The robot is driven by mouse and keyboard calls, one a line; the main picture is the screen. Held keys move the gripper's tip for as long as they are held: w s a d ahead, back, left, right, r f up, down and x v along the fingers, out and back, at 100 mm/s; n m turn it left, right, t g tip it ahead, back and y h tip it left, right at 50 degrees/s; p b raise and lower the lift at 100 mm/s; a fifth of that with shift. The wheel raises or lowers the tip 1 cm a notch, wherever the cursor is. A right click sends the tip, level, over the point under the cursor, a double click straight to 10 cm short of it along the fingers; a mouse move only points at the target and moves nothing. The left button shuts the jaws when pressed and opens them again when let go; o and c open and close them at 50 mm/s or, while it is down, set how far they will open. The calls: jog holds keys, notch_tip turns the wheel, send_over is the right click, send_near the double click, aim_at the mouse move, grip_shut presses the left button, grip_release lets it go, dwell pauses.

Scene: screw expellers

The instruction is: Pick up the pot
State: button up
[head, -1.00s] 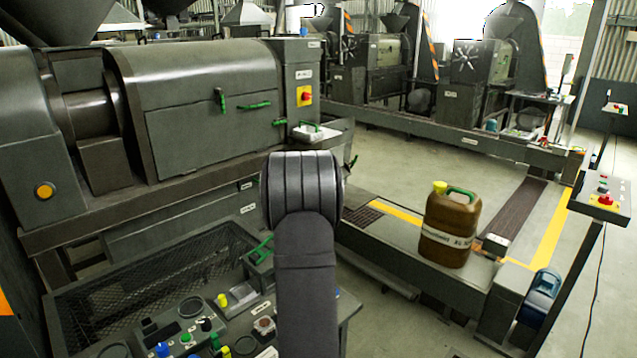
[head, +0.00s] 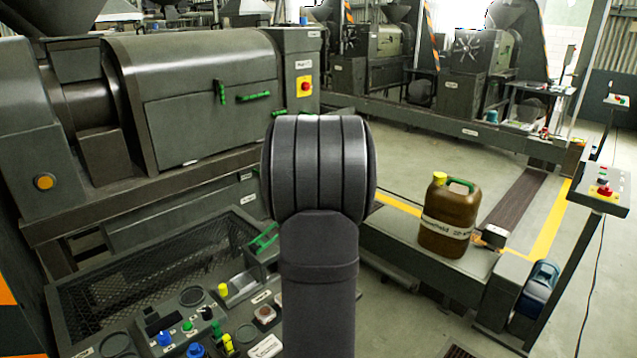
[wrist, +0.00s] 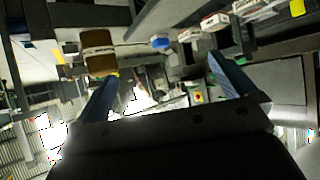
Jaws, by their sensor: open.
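I cannot make out a pot for certain in either view. The closest container-like thing is a brown jerrycan (head: 444,246) with a yellow cap, a green handle and a white label. It stands upright on a low grey ledge at the right in the head view. A brown container with a pale band, seemingly the same can (wrist: 98,60), shows at the upper left of the tilted wrist view. My gripper (wrist: 162,68) is open there, its two bluish fingers wide apart with nothing held between them. In the head view my arm hides the gripper.
A workbench (head: 130,300) with a mesh tray, knobs and small coloured parts lies at the lower left. A large grey press (head: 210,125) stands behind it. A control box (head: 600,192) on a post is at the right. Open floor lies beyond the ledge.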

jog(key=shift+d, duration=0.1)
jog(key=c, duration=0.8)
jog(key=shift+o, duration=0.2)
jog(key=w+a+f+m+g+y, duration=0.1)
jog(key=w+a+m+g, duration=0.3)
jog(key=w+a, duration=0.7)
jog(key=w+r+m+g+h, duration=0.3)
jog(key=w+r+m+g, duration=0.1)
jog(key=w+r, duration=0.4)
jog(key=x, duration=1.1)
jog(key=shift+w+d+f, duration=0.15)
jog(key=shift+w+d, duration=0.05)
jog(key=shift+d, duration=0.3)
jog(key=shift+d+x, duration=0.15)
jog(key=shift+x, duration=1.2)
jog(key=shift+d+x, duration=0.2)
jog(key=shift+x, duration=1.15)
